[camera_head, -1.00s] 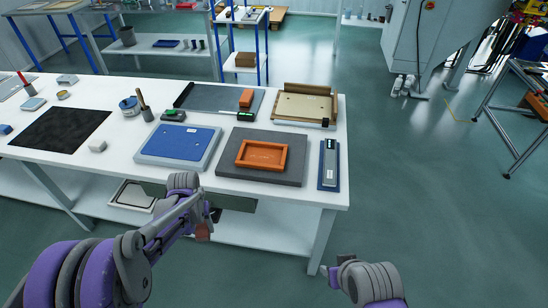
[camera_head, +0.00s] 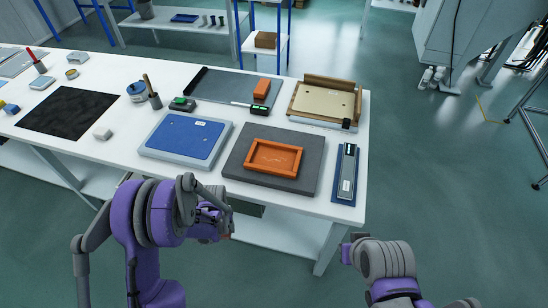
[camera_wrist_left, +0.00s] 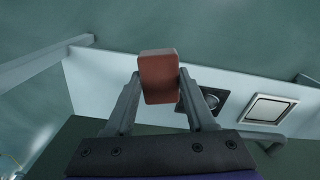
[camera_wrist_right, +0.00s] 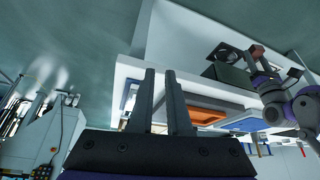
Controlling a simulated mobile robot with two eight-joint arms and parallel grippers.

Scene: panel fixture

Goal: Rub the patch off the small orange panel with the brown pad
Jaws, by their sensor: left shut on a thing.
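The small orange panel (camera_head: 291,160) has a raised rim and lies on a dark grey mat (camera_head: 237,167) near the table's right end. A faint pale mark shows on its floor. It also shows side-on in the right wrist view (camera_wrist_right: 205,103). My left gripper (camera_wrist_left: 158,84) is shut on the brown pad (camera_wrist_left: 158,68), a reddish-brown block. They hang in front of the table, below its top and apart from the panel. My right gripper (camera_wrist_right: 160,76) is empty, its fingers parallel with a narrow gap, in front of the table's right end.
A blue panel (camera_head: 187,139) lies left of the mat. A blue strip with a grey bar (camera_head: 346,175) lies right of it. Behind are an orange block (camera_head: 262,88) and a tan wooden tray (camera_head: 322,98). The white table's front edge is between my grippers and the panel.

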